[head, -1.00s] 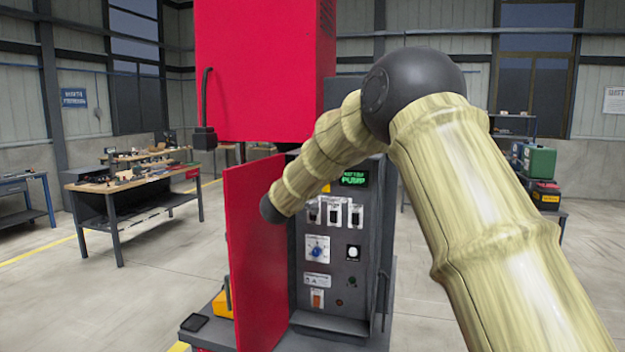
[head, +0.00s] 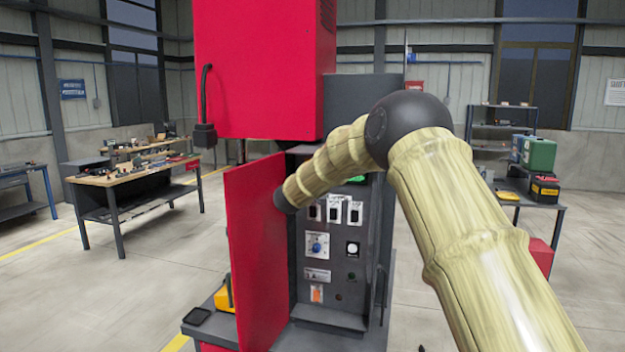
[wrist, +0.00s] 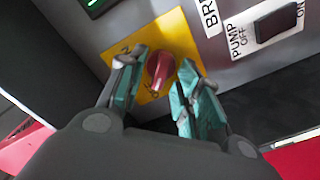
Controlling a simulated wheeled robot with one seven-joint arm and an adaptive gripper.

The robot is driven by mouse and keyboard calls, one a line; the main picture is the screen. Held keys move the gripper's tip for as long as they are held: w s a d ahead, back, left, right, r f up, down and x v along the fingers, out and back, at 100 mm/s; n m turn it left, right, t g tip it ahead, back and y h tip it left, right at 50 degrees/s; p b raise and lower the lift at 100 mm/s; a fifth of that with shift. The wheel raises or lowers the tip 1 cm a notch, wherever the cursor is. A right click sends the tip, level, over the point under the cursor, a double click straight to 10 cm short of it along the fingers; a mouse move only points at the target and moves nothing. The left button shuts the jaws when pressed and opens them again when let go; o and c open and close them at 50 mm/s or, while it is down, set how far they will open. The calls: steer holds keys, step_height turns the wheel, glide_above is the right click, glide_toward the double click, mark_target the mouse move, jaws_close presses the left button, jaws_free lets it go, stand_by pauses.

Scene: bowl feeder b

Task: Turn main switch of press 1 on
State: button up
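The main switch is a red rotary knob (wrist: 160,70) on a yellow plate (wrist: 178,30) in the wrist view. Lettering that looks like ON and OFF runs along the plate's left side, partly hidden by a finger. My gripper (wrist: 160,88) is open, with one teal-padded finger on each side of the knob. A gap shows beside each finger; contact cannot be made out. In the head view, press 1 is the red machine (head: 265,70) with a grey control panel (head: 335,255). My arm hides the gripper and the yellow plate there.
The red cabinet door (head: 260,250) stands open left of the panel. In the wrist view a black pump switch (wrist: 276,23) is right of the knob.

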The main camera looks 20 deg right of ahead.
jaws_close()
steer(key=shift+m, duration=0.3)
steer(key=shift+s+d+f+m+b, duration=0.1)
steer(key=shift+d+m+b, duration=0.05)
steer(key=shift+m+b, duration=3.6)
steer(key=shift+s+d+m+b, duration=0.15)
steer(key=shift+m+b, duration=2.35)
steer(key=shift+m, duration=2.35)
jaws_free()
